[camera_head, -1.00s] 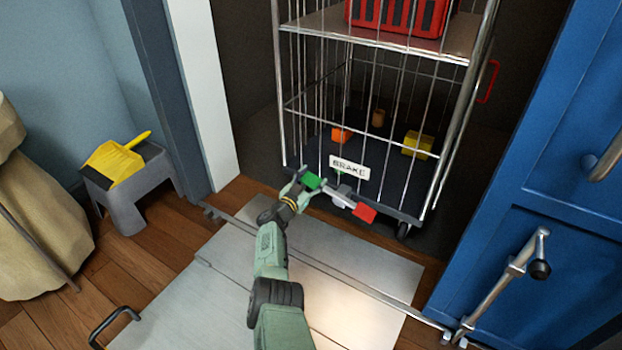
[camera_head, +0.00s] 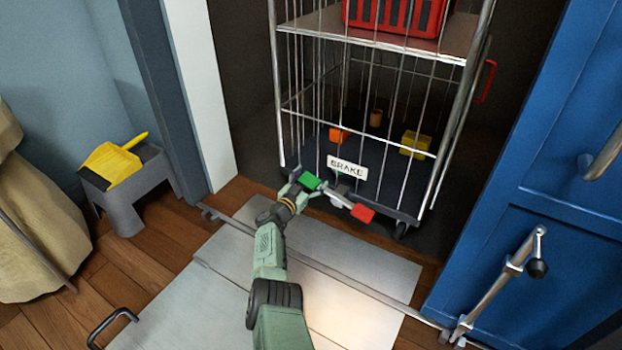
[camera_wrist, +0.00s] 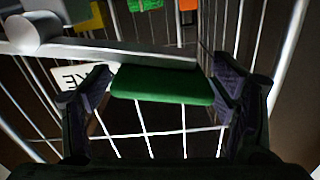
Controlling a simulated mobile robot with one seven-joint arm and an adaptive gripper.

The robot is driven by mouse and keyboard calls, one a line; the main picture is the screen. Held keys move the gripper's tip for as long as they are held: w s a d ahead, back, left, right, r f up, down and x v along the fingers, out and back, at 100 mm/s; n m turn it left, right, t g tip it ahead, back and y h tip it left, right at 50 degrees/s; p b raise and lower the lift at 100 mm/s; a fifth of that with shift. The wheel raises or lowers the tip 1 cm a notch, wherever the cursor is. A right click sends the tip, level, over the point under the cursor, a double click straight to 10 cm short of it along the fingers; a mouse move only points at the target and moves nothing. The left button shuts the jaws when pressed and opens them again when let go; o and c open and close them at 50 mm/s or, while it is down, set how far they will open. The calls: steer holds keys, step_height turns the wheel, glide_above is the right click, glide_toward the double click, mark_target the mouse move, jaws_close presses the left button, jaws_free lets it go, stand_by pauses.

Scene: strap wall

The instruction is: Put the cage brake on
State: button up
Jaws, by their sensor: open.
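The wire roll cage (camera_head: 356,60) stands upright in the dark opening. A white BRAKE sign (camera_head: 347,168) hangs low on its front. Below the sign is the brake bar (camera_head: 337,197), with a green pad (camera_head: 309,181) at its left end and a red pad (camera_head: 361,213) at its right end. My gripper (camera_head: 301,187) is open at the green pad. In the wrist view, the green pad (camera_wrist: 163,86) lies between the two dark fingers of my gripper (camera_wrist: 163,103). I cannot tell whether either finger touches it. The sign (camera_wrist: 76,78) is partly hidden by the left finger.
A metal ramp plate (camera_head: 350,250) lies before the cage. The blue door (camera_head: 530,150) with its lever (camera_head: 500,285) is at the right. A grey stool (camera_head: 127,205) with a yellow dustpan (camera_head: 112,162) stands left. A red crate (camera_head: 400,15) sits on the cage shelf.

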steer(key=shift+r, duration=0.1)
steer(key=shift+a+r, duration=0.15)
steer(key=shift+r, duration=0.4)
step_height(320, 180, up, 9)
steer(key=shift+d+f, duration=0.15)
steer(key=shift+d, duration=0.05)
